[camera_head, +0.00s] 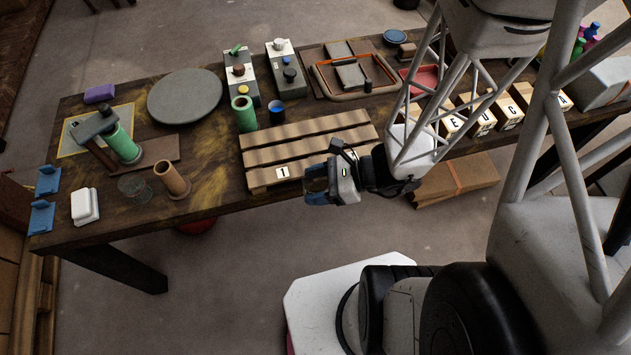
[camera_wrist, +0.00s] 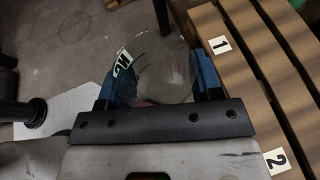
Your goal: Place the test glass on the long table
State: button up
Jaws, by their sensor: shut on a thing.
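My gripper (camera_head: 317,185) is off the near edge of the long table (camera_head: 215,205), just in front of the wooden slatted rack. In the wrist view its two blue fingers (camera_wrist: 160,80) are shut on a clear test glass (camera_wrist: 165,62), with a white label bearing a dark mark near the left finger. The glass is hard to make out in the head view. In the wrist view the glass is beside the slatted rack and over the grey floor; whether it touches the rack cannot be told.
The slatted rack (camera_head: 305,146) carries number labels. A brown cylinder (camera_head: 172,178), a clear round item (camera_head: 132,185), a white block (camera_head: 85,206) and a green cylinder (camera_head: 243,113) stand on the table. A grey disc (camera_head: 185,96) lies behind. Bare tabletop shows left of the rack.

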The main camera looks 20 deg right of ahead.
jog(key=shift+w+a+f, duration=0.2)
jog(key=shift+w+a, duration=0.8)
jog(key=shift+w, duration=0.05)
jog(key=shift+m+t, duration=0.8)
jog(key=shift+t, duration=0.1)
jog(key=shift+w+a+r+x, duration=0.15)
jog(key=shift+r+x, duration=0.4)
jog(key=shift+x, duration=2.85)
jog(key=shift+w+a+r+x, duration=0.15)
jog(key=shift+r+x, duration=0.4)
jog(key=shift+x, duration=2.85)
jog(key=shift+w+a+r+x, duration=0.2)
jog(key=shift+r+x, duration=0.35)
jog(key=shift+x, duration=2.85)
jog(key=w+a, duration=0.3)
jog(key=w, duration=0.1)
jog(key=w+a+f, duration=0.1)
jog(key=w+a, duration=0.2)
jog(key=w, duration=0.1)
jog(key=w+a, duration=0.3)
jog(key=w, duration=0.2)
jog(key=shift+f, duration=0.25)
